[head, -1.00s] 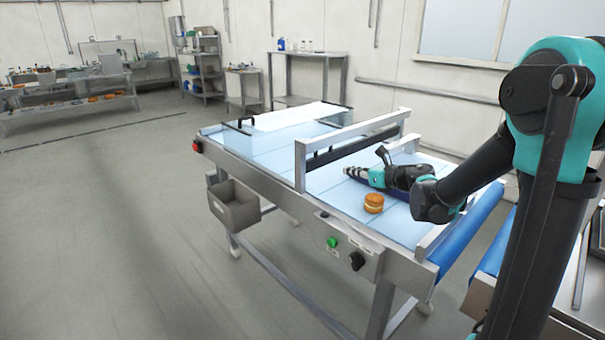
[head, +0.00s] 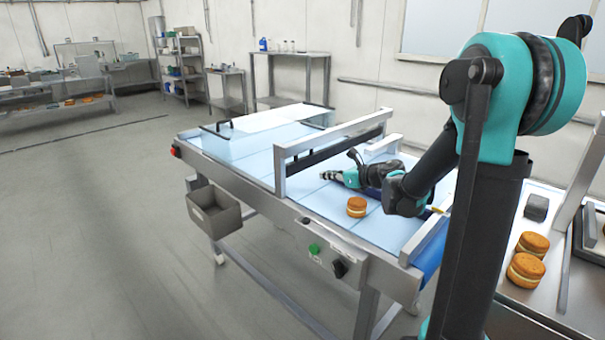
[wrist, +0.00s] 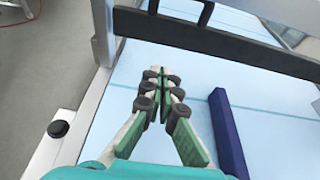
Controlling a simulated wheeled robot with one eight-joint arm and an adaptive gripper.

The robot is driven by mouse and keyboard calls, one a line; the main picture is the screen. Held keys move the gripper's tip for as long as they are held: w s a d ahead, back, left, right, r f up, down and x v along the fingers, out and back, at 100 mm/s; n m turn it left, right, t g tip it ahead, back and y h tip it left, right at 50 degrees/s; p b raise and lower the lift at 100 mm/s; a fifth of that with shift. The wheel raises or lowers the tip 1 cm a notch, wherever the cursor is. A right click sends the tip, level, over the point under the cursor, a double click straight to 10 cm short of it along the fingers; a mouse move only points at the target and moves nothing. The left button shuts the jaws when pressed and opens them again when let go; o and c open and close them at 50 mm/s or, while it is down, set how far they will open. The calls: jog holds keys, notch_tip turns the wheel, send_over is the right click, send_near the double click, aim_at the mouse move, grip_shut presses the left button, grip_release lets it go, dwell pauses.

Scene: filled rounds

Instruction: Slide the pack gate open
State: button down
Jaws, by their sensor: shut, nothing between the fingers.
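The gate appears to be the dark bar (head: 335,150) under a pale metal frame (head: 330,138) that spans the belt. In the wrist view a dark bar (wrist: 240,52) crosses ahead of the fingers, with a black handle-like loop (wrist: 182,12) at the top edge. My gripper (head: 327,175) is low over the belt, on the near side of the frame. In the wrist view my gripper (wrist: 160,78) has its fingertips together with nothing between them, a short way from the bar. I cannot tell whether the gate has moved.
A filled round (head: 356,207) sits on the belt near my gripper. A dark blue bar (wrist: 228,135) lies beside the fingers. A clear cover (head: 265,130) stands beyond the frame. A grey bin (head: 214,212) hangs at the left side. More rounds (head: 527,268) are on the right table.

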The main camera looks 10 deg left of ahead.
aim_at(303, 165)
jog(key=x, duration=1)
jog(key=shift+w+a+f, duration=0.1)
jog(key=shift+r, duration=1.9)
